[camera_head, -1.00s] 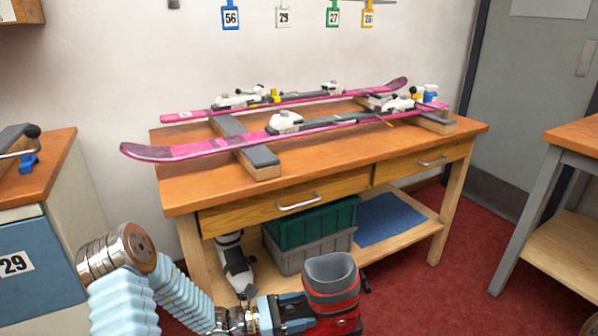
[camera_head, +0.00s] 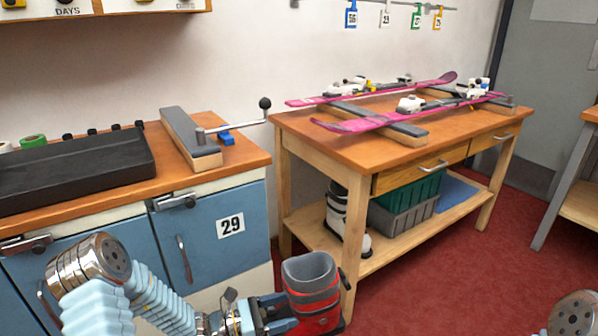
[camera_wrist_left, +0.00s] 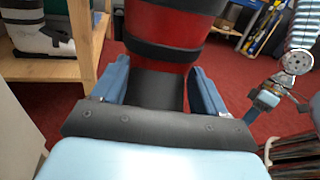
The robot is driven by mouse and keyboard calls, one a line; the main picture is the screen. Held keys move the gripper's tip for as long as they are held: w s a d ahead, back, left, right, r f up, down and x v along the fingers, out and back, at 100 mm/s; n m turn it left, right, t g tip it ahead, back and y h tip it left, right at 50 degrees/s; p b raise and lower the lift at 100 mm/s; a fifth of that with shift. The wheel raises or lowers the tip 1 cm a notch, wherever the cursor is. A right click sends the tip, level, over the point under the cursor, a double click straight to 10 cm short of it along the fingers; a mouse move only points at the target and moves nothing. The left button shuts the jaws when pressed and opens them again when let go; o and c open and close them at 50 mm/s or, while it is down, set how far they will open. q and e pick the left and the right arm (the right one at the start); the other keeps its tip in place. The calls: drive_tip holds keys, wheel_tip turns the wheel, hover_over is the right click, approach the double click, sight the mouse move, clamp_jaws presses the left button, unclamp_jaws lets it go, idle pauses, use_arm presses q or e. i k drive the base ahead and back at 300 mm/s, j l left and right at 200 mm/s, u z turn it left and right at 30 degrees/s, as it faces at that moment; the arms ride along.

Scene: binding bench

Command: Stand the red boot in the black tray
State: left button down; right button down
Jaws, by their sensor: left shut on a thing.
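The red boot (camera_head: 314,290), with a grey liner and black straps, is upright in the head view's lower middle. My left gripper (camera_head: 283,311) is shut on it from the left and holds it in front of the benches. In the left wrist view the red boot (camera_wrist_left: 170,38) stands between the two blue fingers (camera_wrist_left: 160,92); its top and bottom are cut off. The black tray (camera_head: 85,183) lies on the wooden top of the blue cabinet, at left, apart from the boot. My right gripper (camera_wrist_left: 266,102) shows small at the right of the wrist view; its jaws are unclear.
A grey-padded block (camera_head: 190,138) with a black-knobbed lever (camera_head: 240,125) stands right of the tray. A green roll (camera_head: 33,141) is behind the tray. The workbench (camera_head: 350,150) bears pink skis (camera_head: 385,122); a white boot (camera_head: 337,208) stands on its lower shelf.

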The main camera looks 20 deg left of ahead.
sight(81, 173)
drive_tip(key=k+j, duration=0.3)
drive_tip(key=j, duration=0.15)
drive_tip(key=k+j, duration=0.25)
drive_tip(key=j, duration=0.15)
drive_tip(key=k+j, duration=0.3)
drive_tip(key=j, duration=0.15)
drive_tip(key=k+j, duration=0.25)
drive_tip(key=j, duration=0.15)
